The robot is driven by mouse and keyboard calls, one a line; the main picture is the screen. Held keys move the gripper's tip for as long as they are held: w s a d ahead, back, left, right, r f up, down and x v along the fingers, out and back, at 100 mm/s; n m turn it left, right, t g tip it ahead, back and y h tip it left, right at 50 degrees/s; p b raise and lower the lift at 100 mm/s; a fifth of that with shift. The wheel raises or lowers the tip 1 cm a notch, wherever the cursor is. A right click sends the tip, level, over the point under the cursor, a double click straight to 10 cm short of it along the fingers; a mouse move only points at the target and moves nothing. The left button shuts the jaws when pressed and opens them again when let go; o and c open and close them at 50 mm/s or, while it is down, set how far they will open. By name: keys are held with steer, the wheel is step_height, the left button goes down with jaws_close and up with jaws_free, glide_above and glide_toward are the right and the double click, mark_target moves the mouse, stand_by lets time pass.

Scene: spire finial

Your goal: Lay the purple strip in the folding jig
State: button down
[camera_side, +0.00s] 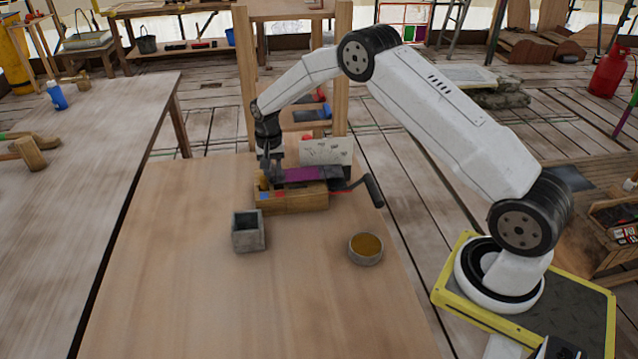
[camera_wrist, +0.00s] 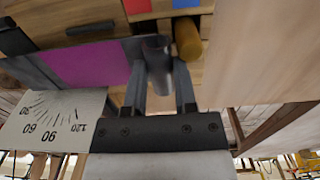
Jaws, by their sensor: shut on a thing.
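The purple strip (camera_side: 300,174) lies along the top of the wooden folding jig (camera_side: 300,203), looking nearly level. In the wrist view the purple strip (camera_wrist: 88,65) is on the left, with dark grey parts at its ends. My gripper (camera_side: 270,176) is low at the jig's left end, shut on the strip's grey end. In the wrist view my gripper (camera_wrist: 160,82) has a grey rounded piece between its fingers; the exact grip is partly hidden. I cannot tell whether the strip is fully seated. The jig's black-handled lever (camera_side: 373,190) sticks out at the right.
A white angle scale (camera_side: 326,151) stands behind the jig. A grey square pot (camera_side: 248,231) and a round bowl with amber contents (camera_side: 366,247) stand in front. A yellowish peg (camera_wrist: 188,39) is close beside my fingers. The front left tabletop is clear.

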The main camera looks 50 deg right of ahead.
steer(key=shift+f, duration=0.65)
steer(key=shift+s+f, duration=0.1)
steer(key=shift+f, duration=0.05)
steer(key=shift+f, duration=0.25)
steer(key=shift+c, duration=2)
jaws_free()
steer(key=shift+s+a, duration=0.1)
steer(key=shift+r, duration=0.15)
step_height(320, 180, up, 13)
steer(key=shift+w+f, duration=0.2)
steer(key=shift+w, duration=0.05)
steer(key=shift+s, duration=0.1)
